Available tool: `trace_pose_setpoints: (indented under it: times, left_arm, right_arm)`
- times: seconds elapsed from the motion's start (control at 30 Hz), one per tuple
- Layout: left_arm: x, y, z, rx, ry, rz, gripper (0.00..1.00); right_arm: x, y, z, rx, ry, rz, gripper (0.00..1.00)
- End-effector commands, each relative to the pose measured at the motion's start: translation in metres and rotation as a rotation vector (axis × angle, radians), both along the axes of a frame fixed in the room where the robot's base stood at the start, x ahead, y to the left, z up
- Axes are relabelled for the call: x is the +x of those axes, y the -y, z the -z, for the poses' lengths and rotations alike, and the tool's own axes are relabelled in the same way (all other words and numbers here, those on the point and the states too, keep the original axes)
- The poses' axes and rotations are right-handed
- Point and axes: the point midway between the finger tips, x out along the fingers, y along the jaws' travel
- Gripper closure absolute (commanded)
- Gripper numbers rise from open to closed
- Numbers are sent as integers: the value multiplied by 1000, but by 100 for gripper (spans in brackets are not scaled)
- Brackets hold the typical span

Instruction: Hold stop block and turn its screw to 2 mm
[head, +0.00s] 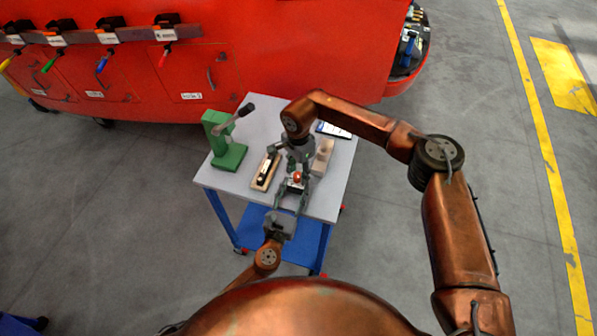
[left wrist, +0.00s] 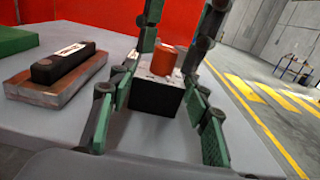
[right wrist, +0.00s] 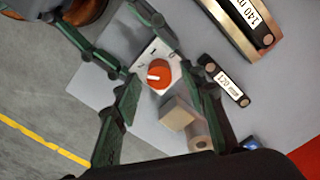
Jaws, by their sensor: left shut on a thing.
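The stop block is dark with a pale numbered top and an orange screw knob. It stands on the table in the left wrist view (left wrist: 155,97), and its knob (right wrist: 158,75) shows from above in the right wrist view. The knob has a white pointer line on its left part; I cannot tell the exact reading. My left gripper (head: 291,192) is shut on the block, with a finger on either side. My right gripper (head: 298,168) comes down from above. Its fingers (right wrist: 160,85) stand open around the knob, with visible gaps.
A wooden base (head: 259,184) with a black bar lies left of the block. A green press (head: 230,155) stands farther left. A beige block (right wrist: 178,113) is close beside the right gripper. The table's (head: 225,185) front left corner is clear. A red train nosecone (head: 290,50) stands behind.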

Motion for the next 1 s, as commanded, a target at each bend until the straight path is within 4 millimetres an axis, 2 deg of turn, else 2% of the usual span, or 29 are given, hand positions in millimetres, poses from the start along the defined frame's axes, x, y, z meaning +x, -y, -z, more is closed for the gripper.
trace_pose_setpoints:
  times: [0.13, 0.23, 0.5, 0.7, 0.83, 1.0]
  left_arm:
    - [0, 0, 0, 0, 0, 1, 91]
    - [0, 0, 0, 0, 0, 1, 91]
    - [0, 1, 0, 0, 0, 1, 91]
    - [0, 1, 0, 0, 0, 1, 91]
    - [0, 1, 0, 0, 0, 2, 91]
    - [0, 1, 0, 0, 0, 2, 91]
  right_arm:
    - [0, 0, -4, 0, 0, 0, 61]
    - [0, 0, -15, 0, 2, 0, 61]
    - [1, 0, -71, 1, 3, 1, 61]
    - [1, 0, -104, 0, 1, 0, 61]
    - [0, 0, -116, 1, 1, 0, 61]
    - [0, 0, -120, 0, 0, 0, 61]
